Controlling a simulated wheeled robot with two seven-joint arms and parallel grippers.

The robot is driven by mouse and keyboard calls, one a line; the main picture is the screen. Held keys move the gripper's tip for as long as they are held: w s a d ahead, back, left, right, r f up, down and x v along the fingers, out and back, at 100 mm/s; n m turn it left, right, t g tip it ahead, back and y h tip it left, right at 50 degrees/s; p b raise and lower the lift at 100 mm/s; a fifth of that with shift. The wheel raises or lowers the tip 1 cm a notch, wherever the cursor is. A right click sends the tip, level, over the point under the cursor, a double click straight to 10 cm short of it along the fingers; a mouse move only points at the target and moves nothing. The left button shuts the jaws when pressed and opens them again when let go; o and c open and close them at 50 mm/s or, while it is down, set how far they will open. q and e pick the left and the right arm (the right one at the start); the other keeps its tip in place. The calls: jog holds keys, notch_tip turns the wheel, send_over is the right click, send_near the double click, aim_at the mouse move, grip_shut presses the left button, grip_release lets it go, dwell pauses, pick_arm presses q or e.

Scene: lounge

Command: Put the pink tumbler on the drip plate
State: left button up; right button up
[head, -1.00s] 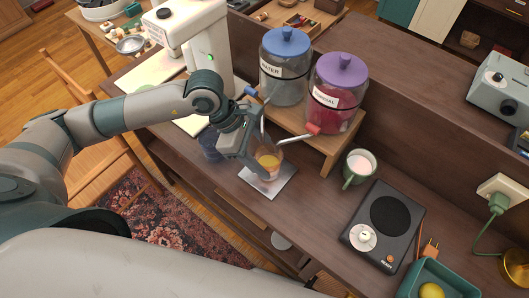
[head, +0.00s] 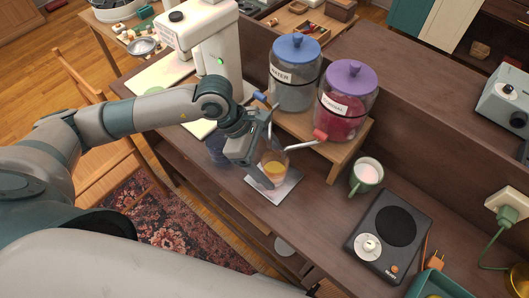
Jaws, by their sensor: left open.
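A clear, faintly pinkish tumbler (head: 275,168) with orange liquid in it stands on the drip plate (head: 287,192), a pale square on the dark counter. My left gripper (head: 267,155) is open, with its fingers around the tumbler's near left side. The fingers hide part of the tumbler, and I cannot tell whether they touch it. My right gripper is not in view.
A dispenser stand (head: 345,152) behind the tumbler holds a water jar (head: 296,85) and a purple-lidded cordial jar (head: 345,100); its red-handled tap (head: 320,134) is close to my fingers. A bluish glass (head: 217,150) is left of the gripper.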

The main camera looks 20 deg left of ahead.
pick_arm(q)
jog(key=shift+r, duration=0.15)
jog(key=shift+a+r, duration=0.1)
jog(key=shift+a, duration=0.1)
jog(key=b+v, duration=0.4)
jog(key=v, duration=0.7)
jog(key=shift+r, duration=0.3)
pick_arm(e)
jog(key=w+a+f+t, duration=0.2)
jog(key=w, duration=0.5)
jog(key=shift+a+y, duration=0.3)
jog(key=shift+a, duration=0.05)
